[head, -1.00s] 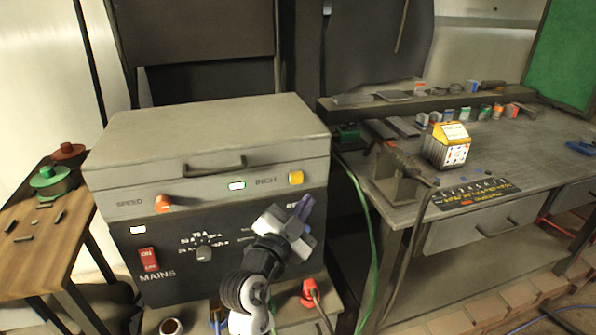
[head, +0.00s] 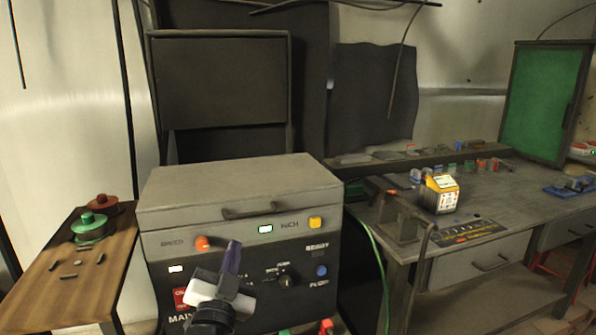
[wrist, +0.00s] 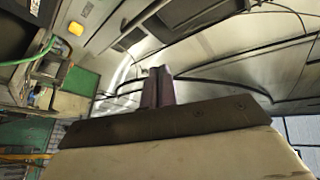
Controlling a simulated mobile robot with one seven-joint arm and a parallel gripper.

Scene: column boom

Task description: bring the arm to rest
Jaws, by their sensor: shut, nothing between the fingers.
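My gripper (head: 234,252) is in front of the control box (head: 239,215), at the lower middle of the head view. Its purple fingers point up and are together, with nothing between them. In the wrist view the closed fingers (wrist: 158,88) stand up past the dark edge of the gripper body, against the pale wall and ceiling. My gripper hides part of the box's front panel, including some of the dial markings. I cannot tell how far the fingers are from the panel.
A wooden table (head: 105,282) with a green lidded pot (head: 90,226) stands at left. A green cable (head: 381,265) hangs between the control box and workbench.

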